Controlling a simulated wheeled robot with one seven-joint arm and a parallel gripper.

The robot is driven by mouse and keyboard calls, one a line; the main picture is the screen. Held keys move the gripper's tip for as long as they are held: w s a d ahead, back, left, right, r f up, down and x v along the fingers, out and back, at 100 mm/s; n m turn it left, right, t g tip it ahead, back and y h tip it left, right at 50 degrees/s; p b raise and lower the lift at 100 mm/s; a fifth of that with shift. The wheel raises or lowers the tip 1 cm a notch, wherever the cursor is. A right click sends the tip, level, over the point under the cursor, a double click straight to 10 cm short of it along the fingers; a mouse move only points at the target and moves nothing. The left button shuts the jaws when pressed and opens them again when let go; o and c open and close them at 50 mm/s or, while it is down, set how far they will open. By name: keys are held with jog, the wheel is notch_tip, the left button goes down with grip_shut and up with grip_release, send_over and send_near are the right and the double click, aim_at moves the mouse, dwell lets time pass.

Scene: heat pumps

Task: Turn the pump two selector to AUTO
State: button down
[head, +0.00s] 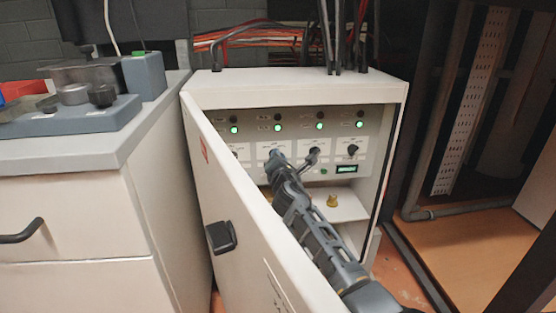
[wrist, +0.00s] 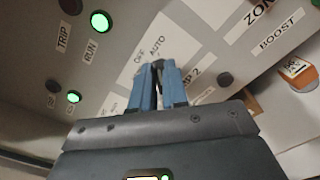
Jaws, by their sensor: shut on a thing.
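The pump two selector (wrist: 159,66) is a small dark knob on a white plate, mostly hidden between my fingertips in the wrist view. The printed words OFF and AUTO (wrist: 158,45) show just beyond the tips, and a partly covered label ending in "P 2" is to the right. My gripper (wrist: 158,75) has blue fingers closed on the knob.
The cabinet door (head: 235,205) stands open on the left of my arm. Green lamps (wrist: 101,22) are lit on the panel. Another selector (head: 352,150) is at the right. A yellow object (head: 332,201) is on the shelf below. A grey counter (head: 85,145) is at the left.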

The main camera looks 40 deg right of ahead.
dwell(0.3)
jog(key=c, duration=1.1)
grip_release()
jog(key=shift+c, duration=0.2)
jog(key=p+v, duration=0.2)
jog(key=v, duration=0.5)
jog(key=shift+s+a, duration=0.2)
jog(key=shift+s, duration=0.15)
